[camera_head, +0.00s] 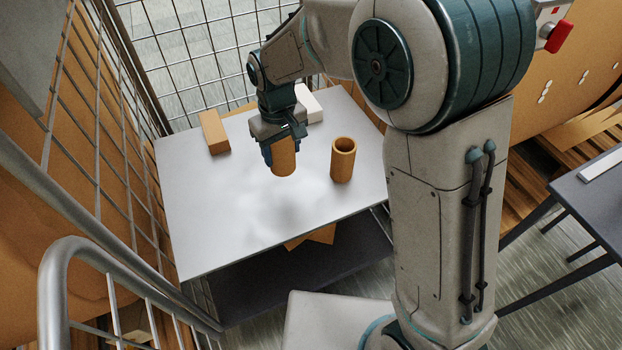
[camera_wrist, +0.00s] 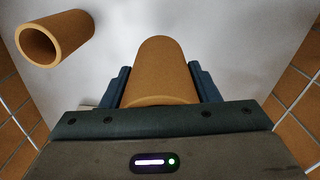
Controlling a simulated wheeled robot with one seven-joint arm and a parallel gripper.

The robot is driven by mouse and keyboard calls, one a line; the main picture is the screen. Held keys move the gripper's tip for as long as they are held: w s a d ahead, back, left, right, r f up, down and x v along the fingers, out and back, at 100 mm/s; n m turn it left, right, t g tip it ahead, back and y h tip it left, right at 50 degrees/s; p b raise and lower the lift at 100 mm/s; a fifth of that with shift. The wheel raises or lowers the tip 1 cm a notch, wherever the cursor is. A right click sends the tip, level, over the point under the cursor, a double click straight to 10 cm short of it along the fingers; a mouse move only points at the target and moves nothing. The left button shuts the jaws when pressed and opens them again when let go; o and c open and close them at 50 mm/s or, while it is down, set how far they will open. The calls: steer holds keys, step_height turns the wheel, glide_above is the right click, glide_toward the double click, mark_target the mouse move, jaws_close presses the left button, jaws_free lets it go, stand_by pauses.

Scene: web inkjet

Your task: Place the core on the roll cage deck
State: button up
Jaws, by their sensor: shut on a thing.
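My gripper (camera_head: 281,142) is shut on a brown cardboard core (camera_head: 284,162), held upright over the white roll cage deck (camera_head: 215,225). In the wrist view the core (camera_wrist: 160,72) sits between the two dark fingers of my gripper (camera_wrist: 160,85). The fingers cover part of its sides, and the palm hides its near end. A soft shadow lies on the deck in front of the core. I cannot tell whether its lower end touches the deck. A second, hollow brown core (camera_head: 343,160) stands upright on the deck to the right, apart from the held one.
A brown box (camera_head: 214,131) lies at the deck's back left, and a white box (camera_head: 308,104) behind my gripper. Wire mesh (camera_head: 190,50) closes the back and left. A dark lower shelf (camera_head: 290,270) sits below. The deck's front left is clear.

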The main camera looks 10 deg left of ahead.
steer(key=shift+s+f, duration=0.2)
steer(key=shift+f, duration=0.25)
step_height(320, 180, down, 10)
steer(key=shift+r+b, duration=0.2)
steer(key=shift+b, duration=0.75)
steer(key=shift+f, duration=0.15)
steer(key=o, duration=1)
